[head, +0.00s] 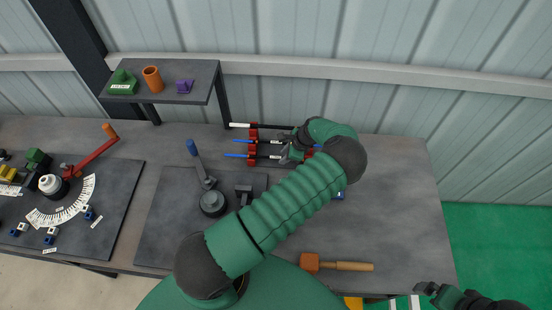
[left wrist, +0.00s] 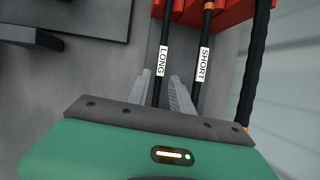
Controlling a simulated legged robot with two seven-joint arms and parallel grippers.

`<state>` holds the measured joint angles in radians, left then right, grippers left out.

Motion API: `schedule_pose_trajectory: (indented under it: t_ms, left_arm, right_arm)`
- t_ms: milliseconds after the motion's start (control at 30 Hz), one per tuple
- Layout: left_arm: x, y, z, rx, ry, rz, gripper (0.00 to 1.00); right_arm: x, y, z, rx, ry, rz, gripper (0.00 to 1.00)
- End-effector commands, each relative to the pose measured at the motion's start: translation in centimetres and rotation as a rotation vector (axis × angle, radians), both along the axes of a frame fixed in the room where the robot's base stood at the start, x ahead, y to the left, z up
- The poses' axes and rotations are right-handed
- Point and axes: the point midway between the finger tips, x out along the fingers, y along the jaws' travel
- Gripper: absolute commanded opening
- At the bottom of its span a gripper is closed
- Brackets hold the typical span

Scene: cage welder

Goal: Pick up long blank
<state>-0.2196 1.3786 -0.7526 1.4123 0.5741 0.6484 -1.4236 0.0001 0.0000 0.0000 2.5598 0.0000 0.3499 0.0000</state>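The long blank is a dark rod with a white LONG label, and it shows in the left wrist view (left wrist: 157,82). In the head view its blue end (head: 235,155) sticks out left of a red rack (head: 252,146). My left gripper (head: 287,151) is at the rods, right of the rack. In the left wrist view its two fingers (left wrist: 161,92) are apart, with the LONG rod between them; contact cannot be seen. The SHORT rod (left wrist: 201,75) lies just right of the right finger. My right gripper (head: 430,289) is at the lower right, away from the rods; its finger opening is unclear.
A third, white-ended rod (head: 275,127) lies behind the others. A dark plate (head: 165,230) with a blue-handled tool (head: 205,180) is left of my arm. A mallet (head: 335,265) lies at the front. A raised shelf (head: 205,75) stands back left. The table's right side is clear.

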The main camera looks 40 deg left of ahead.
Motion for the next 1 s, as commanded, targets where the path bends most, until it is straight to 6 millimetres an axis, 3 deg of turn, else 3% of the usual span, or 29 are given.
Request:
schedule_pose_trajectory:
  t_ms: [33, 200, 1000]
  left_arm:
    - [0.0, -0.02, 0.01, 0.0, 0.0, 0.0, 0.19]
    - [0.02, 0.0, 0.02, 0.001, -0.001, 0.0, 0.0]
    - [0.1, -0.1, -0.03, -0.001, 0.0, -0.003, 0.0]
  right_arm:
    - [0.0, 0.0, 0.01, 0.0, 0.0, 0.0, 1.0]
    - [0.0, 0.0, 0.0, 0.0, 0.0, 0.0, 1.0]
    - [-0.02, 0.0, -0.01, 0.0, 0.0, 0.0, 1.0]
